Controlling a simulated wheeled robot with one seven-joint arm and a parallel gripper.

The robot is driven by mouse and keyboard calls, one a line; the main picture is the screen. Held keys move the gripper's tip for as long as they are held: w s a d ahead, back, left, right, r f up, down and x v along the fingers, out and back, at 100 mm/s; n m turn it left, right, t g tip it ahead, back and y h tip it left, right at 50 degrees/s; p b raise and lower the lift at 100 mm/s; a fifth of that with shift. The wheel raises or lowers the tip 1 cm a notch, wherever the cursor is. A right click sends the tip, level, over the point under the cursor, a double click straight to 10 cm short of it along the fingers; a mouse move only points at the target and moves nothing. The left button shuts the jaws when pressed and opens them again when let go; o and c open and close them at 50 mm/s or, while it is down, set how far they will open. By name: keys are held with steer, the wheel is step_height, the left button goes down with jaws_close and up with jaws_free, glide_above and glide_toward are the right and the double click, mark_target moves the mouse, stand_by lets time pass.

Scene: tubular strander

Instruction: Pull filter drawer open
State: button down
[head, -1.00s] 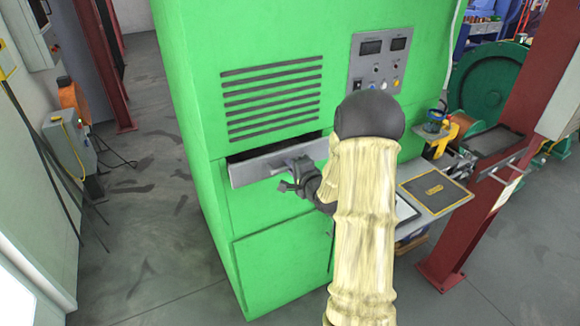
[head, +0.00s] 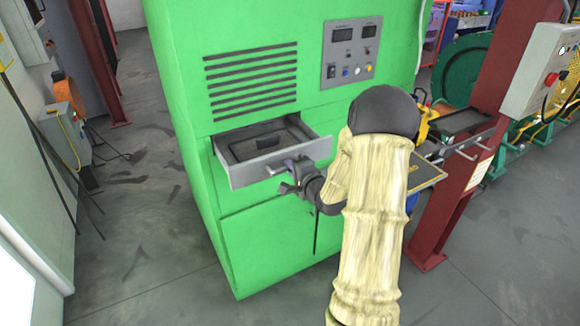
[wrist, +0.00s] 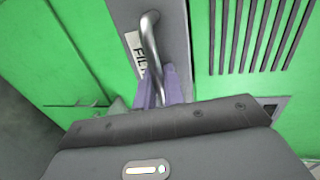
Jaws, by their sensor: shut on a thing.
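The filter drawer (head: 236,172) is a grey drawer in the front of the green cabinet (head: 185,100), below the vent slots. It stands out from the cabinet, and a dark rectangular filter frame (head: 262,142) shows inside it. My gripper (head: 292,178) is at the drawer's front. In the wrist view, my gripper (wrist: 160,88) is shut on the bar handle (wrist: 150,40) of the drawer, with a finger on each side. A partly hidden label (wrist: 135,52) is on the drawer front beside the handle.
A control panel (head: 352,50) with displays and buttons is at the cabinet's upper right. A red post (head: 480,150) stands to the right with a grey control box (head: 540,70). A small shelf (head: 430,172) is partly behind my arm.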

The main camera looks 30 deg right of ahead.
steer(key=c, duration=1.6)
jaws_free()
steer(key=shift+s, duration=0.1)
steer(key=b+v, duration=1)
steer(key=v, duration=0.7)
steer(key=shift+s, duration=0.15)
